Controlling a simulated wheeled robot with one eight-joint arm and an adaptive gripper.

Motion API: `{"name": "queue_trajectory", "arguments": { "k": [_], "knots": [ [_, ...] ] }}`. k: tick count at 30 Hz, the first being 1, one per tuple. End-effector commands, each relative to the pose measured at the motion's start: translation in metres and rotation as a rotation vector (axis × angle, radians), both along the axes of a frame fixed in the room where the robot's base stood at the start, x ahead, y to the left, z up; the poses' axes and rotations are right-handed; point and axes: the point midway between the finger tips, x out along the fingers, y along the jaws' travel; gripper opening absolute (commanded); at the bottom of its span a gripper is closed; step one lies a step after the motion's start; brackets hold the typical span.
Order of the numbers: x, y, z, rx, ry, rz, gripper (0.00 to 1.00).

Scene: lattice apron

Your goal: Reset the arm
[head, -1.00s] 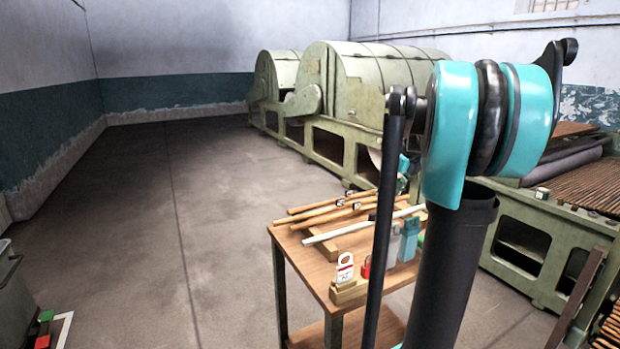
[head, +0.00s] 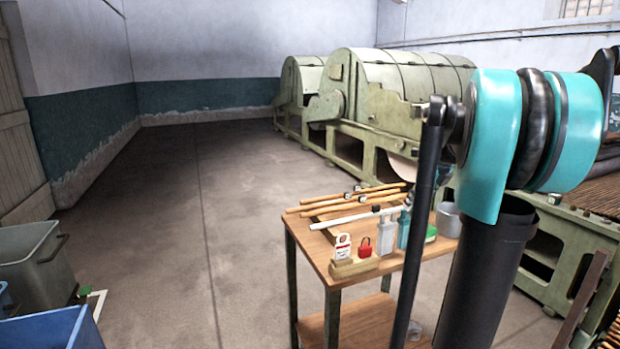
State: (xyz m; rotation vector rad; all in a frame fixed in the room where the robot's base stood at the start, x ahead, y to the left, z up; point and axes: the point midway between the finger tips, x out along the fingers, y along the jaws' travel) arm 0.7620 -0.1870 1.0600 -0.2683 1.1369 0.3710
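My arm (head: 490,190) stands on the right of the head view, with a thick black link, a thin black rod and a large teal joint. No fingertips show, so my gripper is out of view or hidden. The arm hides part of the green machine and the right side of a small wooden table. I see nothing held.
The wooden table (head: 318,252) bears several sticks (head: 350,198), a white-and-red tag (head: 342,246), a red padlock (head: 365,247) and bottles (head: 387,233). A large green machine (head: 390,95) stands behind. Bins (head: 35,268) stand at left. Floor (head: 160,215) between is clear.

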Motion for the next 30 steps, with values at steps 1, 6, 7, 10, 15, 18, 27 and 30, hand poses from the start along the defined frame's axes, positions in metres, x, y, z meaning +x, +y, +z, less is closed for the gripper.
{"name": "queue_trajectory", "arguments": {
  "k": [1,6,7,10,15,18,27,30],
  "knots": [
    [-0.002,0.003,-0.003,-0.01,-0.003,0.025,0.53],
    [-0.01,0.013,-0.012,-0.057,-0.015,0.125,0.53],
    [-0.012,0.015,-0.014,-0.068,-0.018,0.149,0.53],
    [-0.019,0.023,-0.022,-0.105,-0.028,0.231,0.53],
    [-0.036,0.039,-0.039,-0.19,-0.05,0.419,0.53],
    [-0.05,0.052,-0.053,-0.255,-0.066,0.565,0.53],
    [-0.125,0.102,-0.12,-0.557,-0.133,1.266,0.53],
    [-0.156,0.116,-0.144,-0.666,-0.155,1.531,0.53]
  ]
}}
